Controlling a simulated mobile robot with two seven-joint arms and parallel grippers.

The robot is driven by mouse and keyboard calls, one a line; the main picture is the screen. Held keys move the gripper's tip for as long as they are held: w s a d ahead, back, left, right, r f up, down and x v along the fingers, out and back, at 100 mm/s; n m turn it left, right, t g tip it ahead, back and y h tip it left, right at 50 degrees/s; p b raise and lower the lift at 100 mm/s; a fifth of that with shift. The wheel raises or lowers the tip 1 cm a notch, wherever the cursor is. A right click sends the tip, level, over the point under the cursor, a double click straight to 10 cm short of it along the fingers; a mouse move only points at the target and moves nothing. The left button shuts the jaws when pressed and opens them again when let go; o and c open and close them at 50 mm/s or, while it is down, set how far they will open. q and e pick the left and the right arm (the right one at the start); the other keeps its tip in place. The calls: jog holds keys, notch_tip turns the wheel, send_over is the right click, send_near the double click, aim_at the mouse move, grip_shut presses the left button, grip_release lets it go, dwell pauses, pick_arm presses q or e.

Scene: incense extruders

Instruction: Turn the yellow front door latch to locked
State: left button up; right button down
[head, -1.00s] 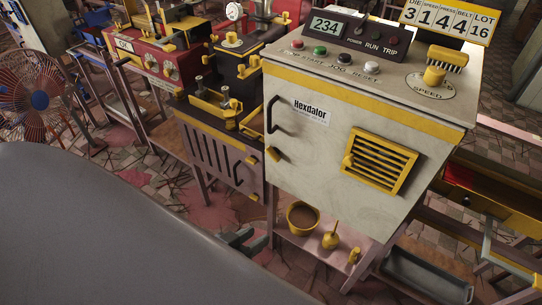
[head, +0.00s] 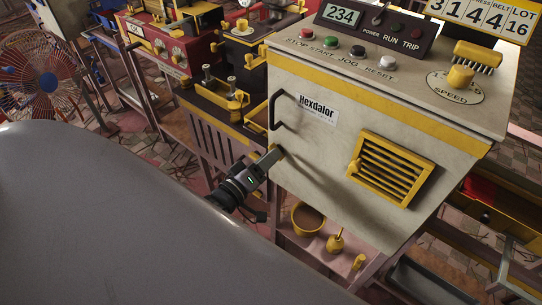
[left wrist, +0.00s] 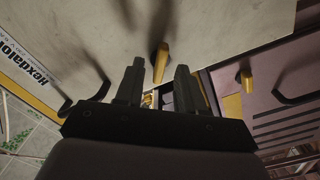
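The cream Hexdalor cabinet (head: 330,150) has a yellow latch near the left edge of its front door. In the head view my left gripper (head: 270,158) covers the latch almost fully. In the left wrist view the yellow latch (left wrist: 161,62) sticks out from the door between the two dark fingers of my left gripper (left wrist: 157,82). The fingers are open, with a visible gap on each side of the latch. The latch looks roughly lengthwise between the fingers. I cannot tell whether it touches either finger. My right gripper is not in view.
A black door handle (head: 275,112) is just above the latch. A yellow louvred vent (head: 391,168) is to the right. A dark slotted unit (head: 205,135) stands close on the left. A yellow bowl (head: 307,217) is on the shelf below.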

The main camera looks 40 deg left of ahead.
pick_arm(q)
jog(key=shift+w+d, duration=0.1)
jog(key=shift+w, duration=0.7)
jog(key=shift+c, duration=0.3)
grip_shut()
jog(key=shift+m, duration=0.3)
jog(key=shift+m+p, duration=1.6)
jog(key=shift+m, duration=5.3)
